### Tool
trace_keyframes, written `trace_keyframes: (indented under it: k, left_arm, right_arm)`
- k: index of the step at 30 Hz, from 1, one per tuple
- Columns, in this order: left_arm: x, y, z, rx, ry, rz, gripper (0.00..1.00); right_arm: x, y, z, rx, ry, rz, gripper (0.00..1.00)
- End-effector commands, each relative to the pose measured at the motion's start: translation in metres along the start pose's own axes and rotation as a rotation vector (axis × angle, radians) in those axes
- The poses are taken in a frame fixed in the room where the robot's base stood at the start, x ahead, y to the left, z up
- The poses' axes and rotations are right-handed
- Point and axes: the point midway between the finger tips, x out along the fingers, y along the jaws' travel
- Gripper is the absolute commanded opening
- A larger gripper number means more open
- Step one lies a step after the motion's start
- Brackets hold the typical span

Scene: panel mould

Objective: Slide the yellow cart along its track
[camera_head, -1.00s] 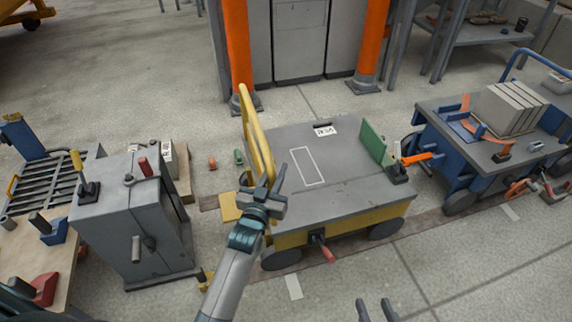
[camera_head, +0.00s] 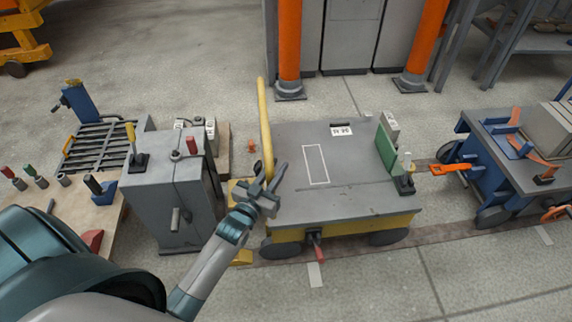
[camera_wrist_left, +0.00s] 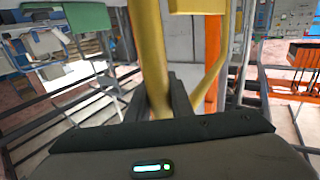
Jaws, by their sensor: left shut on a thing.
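The yellow cart (camera_head: 355,185) stands on its track (camera_head: 455,232) in the middle of the head view. It has a grey deck with a white outlined rectangle, a yellow side and a tall yellow handle (camera_head: 265,125) at its left end. My left gripper (camera_head: 274,178) is shut on the handle at the cart's left end. The left wrist view shows the yellow bar (camera_wrist_left: 150,60) between the dark fingers (camera_wrist_left: 163,97). A red-gripped lever (camera_head: 319,252) sticks out of the cart's front side. My right gripper is out of view.
A grey cabinet (camera_head: 165,205) with levers stands close to the cart's left end. A blue cart (camera_head: 490,175) with an orange hook (camera_head: 450,169) stands to the right, with a gap between. Orange posts (camera_head: 289,45) rise behind. The floor in front is clear.

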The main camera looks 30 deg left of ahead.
Motion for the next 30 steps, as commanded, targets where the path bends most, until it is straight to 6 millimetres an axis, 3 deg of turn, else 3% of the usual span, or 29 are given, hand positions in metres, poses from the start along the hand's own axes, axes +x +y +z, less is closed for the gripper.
trace_keyframes:
  k: [12,13,15,30]
  left_arm:
    - [-0.0038,-0.0073,0.0016,0.002,-0.002,-0.005,0.0]
    - [-0.0039,-0.0073,0.0017,0.002,-0.003,-0.005,0.27]
    - [-0.0038,-0.0068,0.0017,0.002,-0.002,-0.004,0.39]
    - [-0.0115,-0.0042,0.0006,0.0,-0.001,-0.002,0.39]
  right_arm:
    - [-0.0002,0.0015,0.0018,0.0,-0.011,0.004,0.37]
    - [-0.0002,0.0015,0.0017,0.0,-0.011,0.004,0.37]
    - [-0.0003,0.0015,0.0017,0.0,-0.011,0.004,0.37]
    - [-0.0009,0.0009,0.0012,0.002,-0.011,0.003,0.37]
